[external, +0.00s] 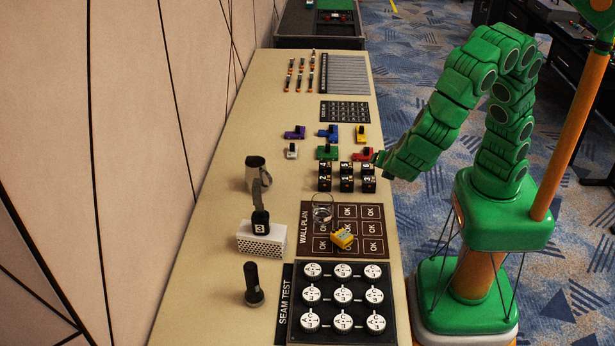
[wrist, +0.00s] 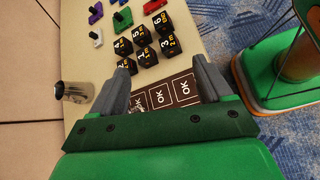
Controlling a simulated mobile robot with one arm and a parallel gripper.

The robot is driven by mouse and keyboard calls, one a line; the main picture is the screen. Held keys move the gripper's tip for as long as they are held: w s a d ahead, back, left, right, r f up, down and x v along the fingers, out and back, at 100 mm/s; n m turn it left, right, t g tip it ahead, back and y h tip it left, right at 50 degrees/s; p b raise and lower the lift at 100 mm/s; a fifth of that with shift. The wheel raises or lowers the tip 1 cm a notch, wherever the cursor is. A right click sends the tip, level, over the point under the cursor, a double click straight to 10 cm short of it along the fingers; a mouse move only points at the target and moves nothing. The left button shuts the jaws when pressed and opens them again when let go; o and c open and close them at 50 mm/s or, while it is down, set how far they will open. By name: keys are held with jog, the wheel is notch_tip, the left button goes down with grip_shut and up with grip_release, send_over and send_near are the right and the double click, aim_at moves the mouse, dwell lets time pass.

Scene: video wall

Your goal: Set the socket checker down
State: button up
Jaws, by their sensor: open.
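A small yellow device (external: 343,238), which looks like the socket checker, lies on the dark brown WALL PLAN board (external: 309,250) in the external view, over its middle and lower squares. My gripper (external: 381,158) is up and to the right of it, by the right edge of the table near the black number blocks. In the wrist view my gripper (wrist: 163,72) is open, with nothing between its grey fingers. Part of the board with OK squares (wrist: 172,94) shows between the fingers. The yellow device does not show there.
A clear glass (external: 322,212) stands by the yellow device. Black number blocks (external: 346,178) stand behind the board, and the SEAM TEST tray (external: 285,310) with round dials lies in front. A metal mug (external: 255,172), white box (external: 262,240) and black torch (external: 254,285) stand left.

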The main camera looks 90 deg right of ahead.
jog(key=s+d+r+m+g+y, duration=0.4)
jog(key=s+d+r+m, duration=0.35)
jog(key=s, duration=0.35)
jog(key=s+a+r+m+y, duration=0.1)
jog(key=s+r+m+y, duration=0.1)
jog(key=s, duration=0.3)
jog(key=s+a+r+m+t+y, duration=0.1)
jog(key=s+r+m+y, duration=0.1)
jog(key=s+m+y, duration=0.2)
jog(key=shift+s+r+m, duration=0.2)
jog(key=shift+s+m, duration=0.35)
jog(key=shift+s, duration=0.45)
